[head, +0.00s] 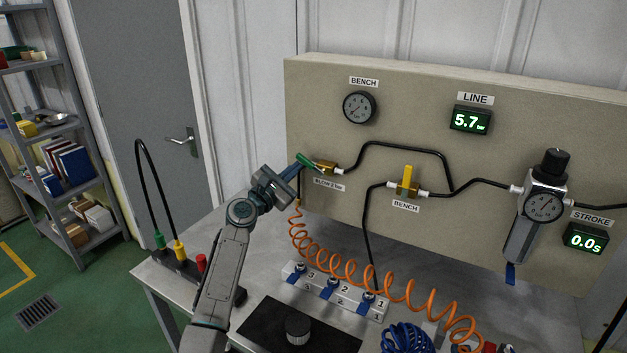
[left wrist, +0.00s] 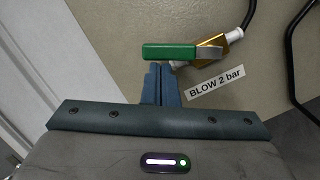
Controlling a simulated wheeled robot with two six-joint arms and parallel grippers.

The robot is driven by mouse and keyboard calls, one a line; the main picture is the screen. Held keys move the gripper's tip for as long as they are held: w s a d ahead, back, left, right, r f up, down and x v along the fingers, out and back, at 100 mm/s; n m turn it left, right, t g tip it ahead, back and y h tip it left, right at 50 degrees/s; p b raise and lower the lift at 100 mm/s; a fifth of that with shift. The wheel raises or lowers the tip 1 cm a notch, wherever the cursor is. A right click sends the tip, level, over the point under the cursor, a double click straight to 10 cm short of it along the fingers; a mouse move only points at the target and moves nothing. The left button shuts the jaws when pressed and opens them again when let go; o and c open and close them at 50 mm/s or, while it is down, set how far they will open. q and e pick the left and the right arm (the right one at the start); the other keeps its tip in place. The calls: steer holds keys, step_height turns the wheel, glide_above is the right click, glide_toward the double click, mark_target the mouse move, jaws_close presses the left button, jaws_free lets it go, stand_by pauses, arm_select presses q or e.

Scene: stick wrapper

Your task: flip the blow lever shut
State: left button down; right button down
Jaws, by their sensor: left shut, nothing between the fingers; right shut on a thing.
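The blow lever (head: 307,160) is a green handle on a small brass valve (head: 326,168) at the left of the beige panel. In the left wrist view the green lever (left wrist: 168,52) points left from the brass valve (left wrist: 232,44), above the label "BLOW 2 bar" (left wrist: 216,81). My left gripper (head: 299,168) is shut and empty. In the left wrist view its blue fingertips (left wrist: 161,68) are right at the lever's lower edge; I cannot tell whether they touch it. My right gripper is not in view.
A yellow bench lever (head: 408,178) stands upright on the panel. An orange coiled hose (head: 345,275) hangs across the bench (head: 190,225). A regulator (head: 541,206) is at right.

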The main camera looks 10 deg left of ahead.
steer(key=shift+w+f, duration=0.15)
steer(key=shift+f, duration=0.15)
steer(key=shift+d+f, duration=0.1)
steer(key=shift+d, duration=0.1)
steer(key=shift+a, duration=0.1)
arm_select(q)
steer(key=r+m+g, duration=0.1)
steer(key=m, duration=0.2)
steer(key=d+r+m+g, duration=0.1)
steer(key=r+m, duration=0.1)
steer(key=m, duration=0.2)
steer(key=d+r+m+h, duration=0.1)
steer(key=m, duration=0.2)
steer(key=shift+s+d+r+g, duration=0.2)
steer(key=shift+s+d+g, duration=0.05)
steer(key=shift+g, duration=0.15)
